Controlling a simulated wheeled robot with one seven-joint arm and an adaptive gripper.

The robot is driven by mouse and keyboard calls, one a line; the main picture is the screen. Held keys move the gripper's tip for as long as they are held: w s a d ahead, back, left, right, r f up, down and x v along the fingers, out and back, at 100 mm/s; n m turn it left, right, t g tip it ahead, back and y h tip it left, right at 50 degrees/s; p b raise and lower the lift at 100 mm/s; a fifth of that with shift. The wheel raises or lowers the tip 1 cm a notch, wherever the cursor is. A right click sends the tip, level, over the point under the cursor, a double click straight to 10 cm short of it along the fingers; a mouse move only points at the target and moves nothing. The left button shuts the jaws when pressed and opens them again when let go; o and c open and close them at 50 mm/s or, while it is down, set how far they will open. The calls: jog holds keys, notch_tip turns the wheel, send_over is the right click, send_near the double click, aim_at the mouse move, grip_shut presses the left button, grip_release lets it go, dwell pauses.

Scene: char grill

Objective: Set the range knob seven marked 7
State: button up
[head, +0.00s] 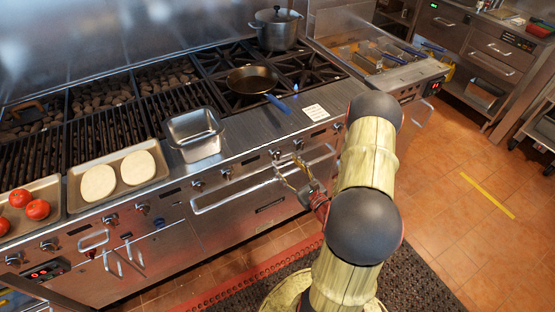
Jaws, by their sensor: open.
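A row of range knobs runs along the steel front panel of the range (240,205). Any number marks are too small to read, so I cannot tell which knob is marked 7. Two knobs, a left one (275,155) and a right one (298,144), are close to my gripper in the picture.
A steel pan (194,150) stands on the front ledge. Trays with dough rounds (118,173) and tomatoes (37,209) are at left. A skillet (252,79) and a pot (277,30) sit on the burners. An oven handle (235,196) juts out. Open tiled floor (470,170) is at right.

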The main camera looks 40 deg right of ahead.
aim_at(279, 158)
jog(key=w, duration=0.2)
jog(key=w+b, duration=0.1)
jog(key=w, duration=0.1)
jog(key=w+d, duration=0.1)
jog(key=shift+w, duration=0.4)
jog(key=shift+c, duration=1.2)
jog(key=c, duration=0.9)
